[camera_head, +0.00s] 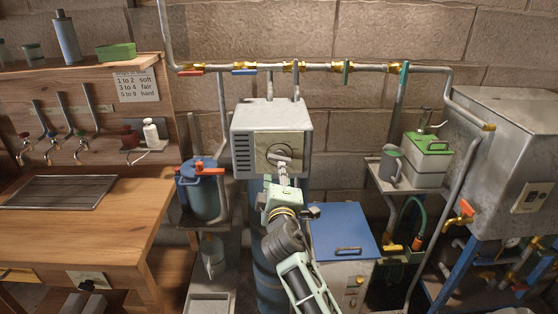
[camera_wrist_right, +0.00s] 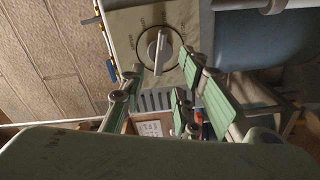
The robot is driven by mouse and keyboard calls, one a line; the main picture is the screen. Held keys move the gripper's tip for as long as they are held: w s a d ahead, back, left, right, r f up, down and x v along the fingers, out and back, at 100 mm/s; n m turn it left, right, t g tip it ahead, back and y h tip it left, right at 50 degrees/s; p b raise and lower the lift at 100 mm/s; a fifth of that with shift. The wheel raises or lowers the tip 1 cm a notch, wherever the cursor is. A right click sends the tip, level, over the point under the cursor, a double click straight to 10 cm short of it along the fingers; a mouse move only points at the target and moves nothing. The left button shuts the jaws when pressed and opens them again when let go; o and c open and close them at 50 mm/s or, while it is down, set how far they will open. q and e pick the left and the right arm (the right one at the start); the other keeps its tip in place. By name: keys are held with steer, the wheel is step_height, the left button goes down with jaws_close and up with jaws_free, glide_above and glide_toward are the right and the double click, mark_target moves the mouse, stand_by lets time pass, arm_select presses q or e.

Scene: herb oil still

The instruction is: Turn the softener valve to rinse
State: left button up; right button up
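The softener valve is a round dial with a pale bar handle (camera_head: 279,152) on the front of a grey metal box (camera_head: 258,118) at the middle of the head view. In the right wrist view, the bar handle (camera_wrist_right: 158,50) stands nearly upright on the dial. My right gripper (camera_head: 282,172) is in front of the dial, just below the handle in the head view. In the wrist view its green-padded fingers (camera_wrist_right: 161,72) are spread to either side of the handle, with gaps visible. My left gripper is not in view.
A pipe with several coloured valve levers (camera_head: 347,70) runs along the wall above. A blue pot (camera_head: 203,190) with a red handle stands left of the box. A blue-lidded cabinet (camera_head: 340,232) is at lower right, and a wooden bench (camera_head: 110,225) at left.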

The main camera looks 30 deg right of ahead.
mark_target(279, 158)
steer(key=p+x, duration=0.1)
steer(key=x, duration=0.5)
steer(key=shift+d, duration=0.15)
jaws_close()
